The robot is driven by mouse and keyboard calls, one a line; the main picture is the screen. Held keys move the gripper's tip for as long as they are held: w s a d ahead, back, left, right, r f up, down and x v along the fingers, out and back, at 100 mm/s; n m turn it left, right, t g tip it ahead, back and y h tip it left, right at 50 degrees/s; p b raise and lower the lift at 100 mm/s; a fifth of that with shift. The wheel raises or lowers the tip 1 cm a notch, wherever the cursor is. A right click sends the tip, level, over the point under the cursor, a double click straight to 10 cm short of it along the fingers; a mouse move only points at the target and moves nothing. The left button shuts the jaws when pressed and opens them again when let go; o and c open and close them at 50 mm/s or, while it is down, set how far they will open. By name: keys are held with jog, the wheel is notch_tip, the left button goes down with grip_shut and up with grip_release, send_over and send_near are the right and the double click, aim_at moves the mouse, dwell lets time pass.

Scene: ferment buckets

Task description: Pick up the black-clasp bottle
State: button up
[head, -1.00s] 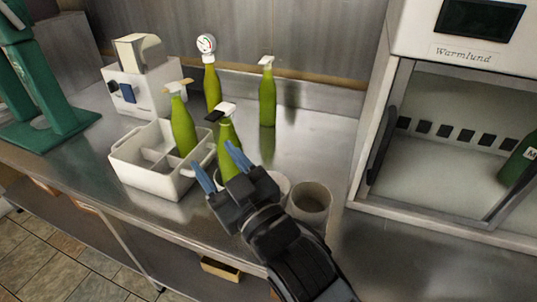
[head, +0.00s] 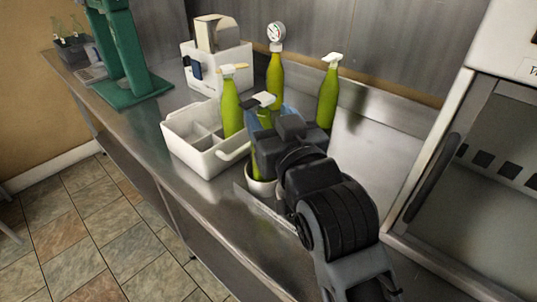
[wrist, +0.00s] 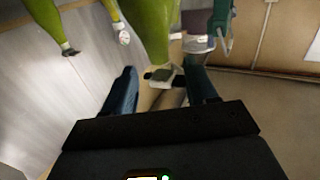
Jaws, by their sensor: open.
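The black-clasp bottle (head: 257,168) is green and upright on the steel counter, with a black and white clasp (head: 264,100) on top. My gripper (head: 264,118) is at this bottle's upper part, its blue fingers open, and it hides much of the bottle in the head view. In the wrist view the bottle (wrist: 155,28) appears upside down, its clasp (wrist: 162,74) just ahead of and between the spread fingertips (wrist: 162,80). I cannot tell whether a finger touches it.
A white divided carrier (head: 190,150) with a tan-clasp bottle (head: 231,108) stands close left. A gauge-topped bottle (head: 274,78) and a white-clasp bottle (head: 328,98) stand behind. A small white pot (head: 262,188) is near the front edge. A glass-fronted cabinet (head: 450,150) is at right.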

aim_at(266, 112)
jog(key=shift+x, duration=1.8)
jog(key=shift+c, duration=0.5)
grip_shut()
